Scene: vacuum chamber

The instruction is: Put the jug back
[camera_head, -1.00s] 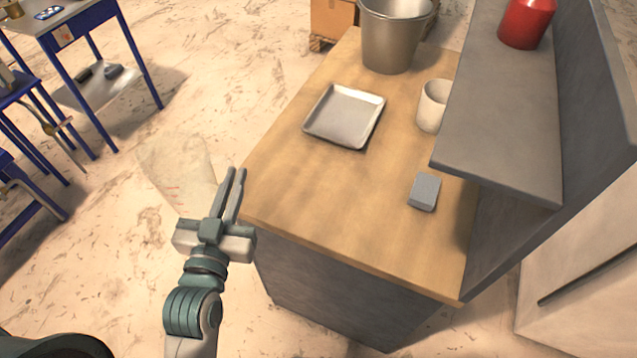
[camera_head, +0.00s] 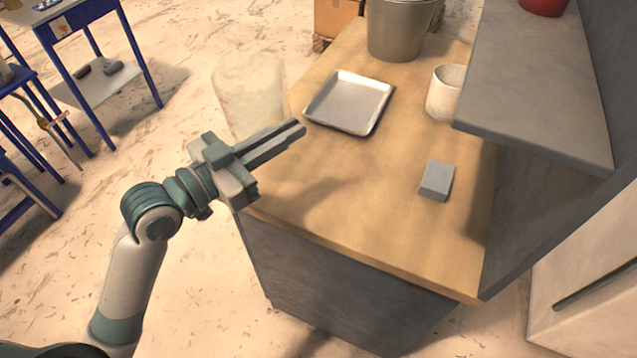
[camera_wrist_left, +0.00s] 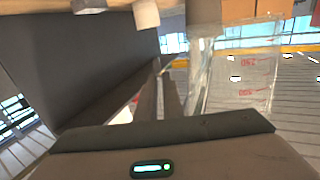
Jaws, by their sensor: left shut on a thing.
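A clear jug (camera_head: 245,92) with faint red markings shows at the left edge of the wooden counter (camera_head: 385,215) in the head view. My left gripper (camera_head: 300,128) is shut on it and holds it beside the fingers, at about the counter's left edge. The jug also shows in the left wrist view (camera_wrist_left: 240,75), large and transparent with red graduation numbers, just right of the fingers (camera_wrist_left: 165,85). The exact grip point on the jug is hard to see. My right gripper is not in view.
On the counter are a metal tray (camera_head: 322,124), a grey block (camera_head: 437,181), a white cup (camera_head: 444,93) and a metal bucket (camera_head: 400,30). A grey shelf (camera_head: 535,90) overhangs the right side. The counter's front middle is clear. Blue-framed tables (camera_head: 85,35) stand at left.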

